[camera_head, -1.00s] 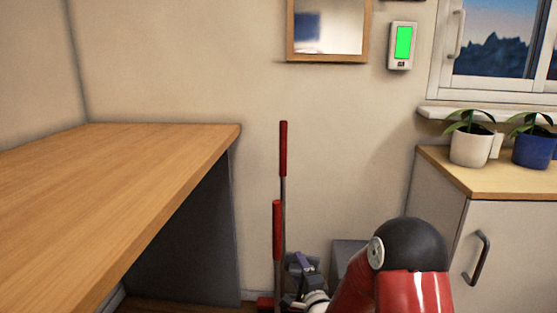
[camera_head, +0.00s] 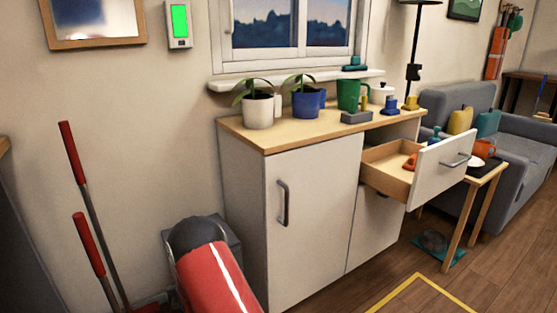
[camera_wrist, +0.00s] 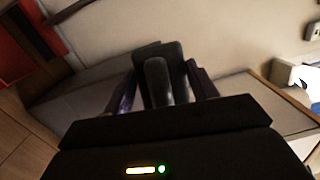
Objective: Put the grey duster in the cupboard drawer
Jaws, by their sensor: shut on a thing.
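My gripper (camera_wrist: 163,78) shows in the wrist view with its purple-grey fingers closed on the grey duster (camera_wrist: 157,80), a dark block with a lighter grey rounded handle. In the head view my gripper and the duster are hidden, and only my red and black arm shows low in front of the cupboard. The cupboard (camera_head: 305,220) is white with a wooden top. Its drawer (camera_head: 440,170) at the upper right is pulled out. An orange thing (camera_head: 410,162) lies inside, and part of the interior is hidden by the drawer front.
Potted plants (camera_head: 258,110), a green mug (camera_head: 348,95) and small items stand on the cupboard top. A small side table (camera_head: 482,185) stands close to the drawer's right. Red-handled tools (camera_head: 88,210) lean at left. A teal item (camera_head: 438,248) lies on the floor.

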